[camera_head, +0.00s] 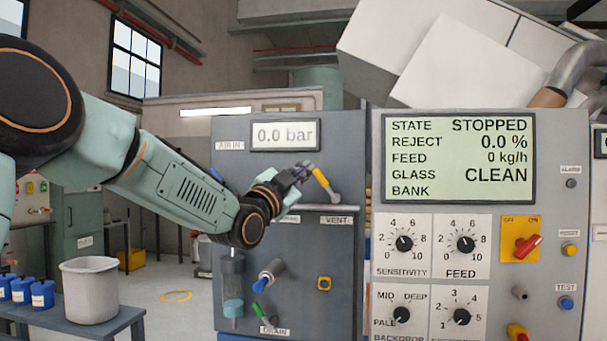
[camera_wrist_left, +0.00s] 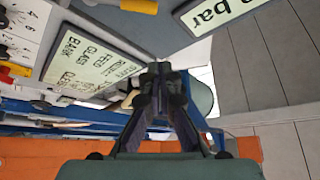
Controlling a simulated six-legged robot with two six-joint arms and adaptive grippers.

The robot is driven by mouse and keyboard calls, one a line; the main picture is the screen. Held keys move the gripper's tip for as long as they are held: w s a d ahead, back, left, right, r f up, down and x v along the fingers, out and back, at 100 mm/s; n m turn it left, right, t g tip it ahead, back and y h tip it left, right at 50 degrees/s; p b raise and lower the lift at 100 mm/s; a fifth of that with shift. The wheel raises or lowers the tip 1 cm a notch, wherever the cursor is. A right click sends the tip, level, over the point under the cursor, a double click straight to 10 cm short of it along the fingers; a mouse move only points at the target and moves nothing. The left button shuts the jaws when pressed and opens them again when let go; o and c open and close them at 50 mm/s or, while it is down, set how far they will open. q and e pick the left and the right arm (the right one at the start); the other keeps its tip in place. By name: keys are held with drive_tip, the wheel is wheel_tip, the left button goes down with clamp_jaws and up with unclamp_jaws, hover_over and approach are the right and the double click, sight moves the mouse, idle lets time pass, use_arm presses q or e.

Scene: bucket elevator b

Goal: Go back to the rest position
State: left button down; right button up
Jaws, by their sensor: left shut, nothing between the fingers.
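My left arm comes in from the left in the head view. Its gripper (camera_head: 304,169) is shut and empty in front of the grey panel with the 0.0 bar display (camera_head: 285,135). The gripper's tip is close to the yellow-handled lever (camera_head: 322,182) at the VENT label; whether they touch cannot be told. In the left wrist view the two dark fingers (camera_wrist_left: 160,72) meet at their tips with nothing between them. The lever's lower end sits on a ledge of the panel. My right gripper does not show.
On the right stands a control panel (camera_head: 552,228) with a screen, knobs and a red switch (camera_head: 527,248). A grey bucket (camera_head: 90,292) and blue cans stand on a bench at the lower left.

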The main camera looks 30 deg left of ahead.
use_arm(q)
drive_tip(key=s+d+f+n+g+b, duration=0.1)
drive_tip(key=s+d+f+n+g, duration=0.2)
drive_tip(key=f, duration=1.2)
drive_tip(key=s+d+f+n+g+y+b, duration=0.15)
drive_tip(key=s+f+n+g, duration=0.3)
drive_tip(key=f, duration=1.15)
drive_tip(key=s+d+f+n+g, duration=0.2)
drive_tip(key=s+d+f+g, duration=0.15)
drive_tip(key=f, duration=1.15)
drive_tip(key=s+f+g+b, duration=0.1)
drive_tip(key=s+f+g, duration=0.3)
drive_tip(key=s+f, duration=0.5)
drive_tip(key=s+d+f+g+b, duration=0.1)
drive_tip(key=s+f+g+b, duration=0.1)
drive_tip(key=s+f, duration=0.7)
drive_tip(key=s+f+g+b, duration=0.1)
drive_tip(key=s+f+g, duration=0.4)
drive_tip(key=s, duration=1.5)
wheel_tip(320, 180, down, 5)
drive_tip(key=shift+d+r+n+g, duration=0.1)
drive_tip(key=shift+d+n+g, duration=0.2)
drive_tip(key=shift+n, duration=0.15)
